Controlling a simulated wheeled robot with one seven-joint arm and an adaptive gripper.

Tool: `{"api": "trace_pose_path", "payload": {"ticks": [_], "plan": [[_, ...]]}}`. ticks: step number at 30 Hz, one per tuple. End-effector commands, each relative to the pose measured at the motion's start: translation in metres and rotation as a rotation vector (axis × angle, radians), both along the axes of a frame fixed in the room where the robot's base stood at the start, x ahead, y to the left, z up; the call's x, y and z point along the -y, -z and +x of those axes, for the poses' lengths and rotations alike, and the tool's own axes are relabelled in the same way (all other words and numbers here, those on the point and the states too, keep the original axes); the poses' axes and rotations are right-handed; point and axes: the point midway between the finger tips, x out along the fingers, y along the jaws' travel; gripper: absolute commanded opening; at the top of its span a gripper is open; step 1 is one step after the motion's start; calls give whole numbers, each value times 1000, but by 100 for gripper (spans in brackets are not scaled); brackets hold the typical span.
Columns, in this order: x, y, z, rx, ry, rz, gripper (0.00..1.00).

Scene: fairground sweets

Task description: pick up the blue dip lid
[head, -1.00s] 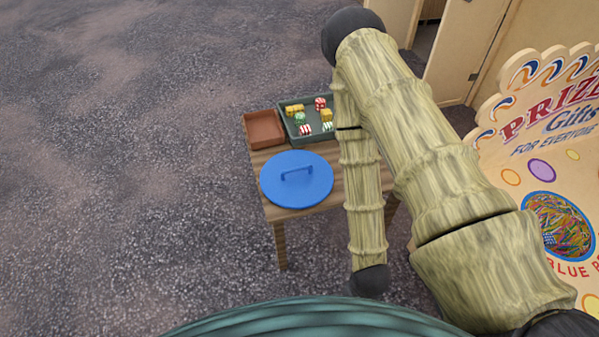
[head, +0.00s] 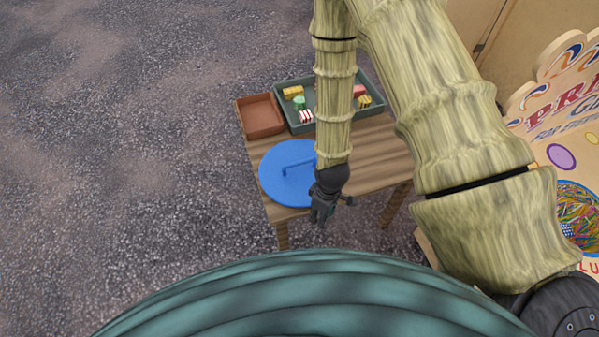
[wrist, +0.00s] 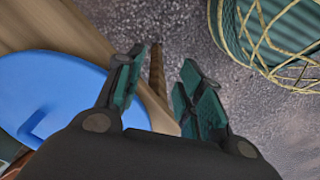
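The blue dip lid (head: 285,178) is a round blue disc with a raised bar handle (head: 299,167). It lies flat at the near left end of a wooden table, its right side partly hidden by my arm in the head view. My gripper (head: 322,218) hangs at the lid's near right edge. In the wrist view the lid (wrist: 58,85) is at the left, with part of its handle showing at the lower left. The gripper's two fingers (wrist: 160,90) are apart with nothing between them. The handle is outside the fingers, to their left.
The wooden table (head: 385,155) has bare top to the right of the lid. Behind the lid stand a brown tray (head: 261,116) and a green tray (head: 285,103) holding several sweets. A prize board (head: 570,115) stands at the right. The ground at left is clear.

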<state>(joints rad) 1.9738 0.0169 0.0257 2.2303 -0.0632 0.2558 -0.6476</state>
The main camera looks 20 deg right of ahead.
Motion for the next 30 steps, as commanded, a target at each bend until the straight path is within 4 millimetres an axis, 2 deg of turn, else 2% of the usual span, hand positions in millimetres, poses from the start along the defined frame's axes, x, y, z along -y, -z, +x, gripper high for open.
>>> {"api": "trace_pose_path", "payload": {"ticks": [1, 6, 9, 13, 17, 20, 30], "plan": [[-2, -5, 25, 14, -81, -1, 38], [-6, -37, 94, 27, -393, -10, 38], [-8, -62, 130, 30, -570, -20, 38], [-10, -91, 165, 29, -754, -34, 38], [-11, -110, 183, 25, -862, -41, 38], [-11, -114, 188, 22, -897, -43, 38], [-11, -75, 188, 19, -903, -43, 38]]}}
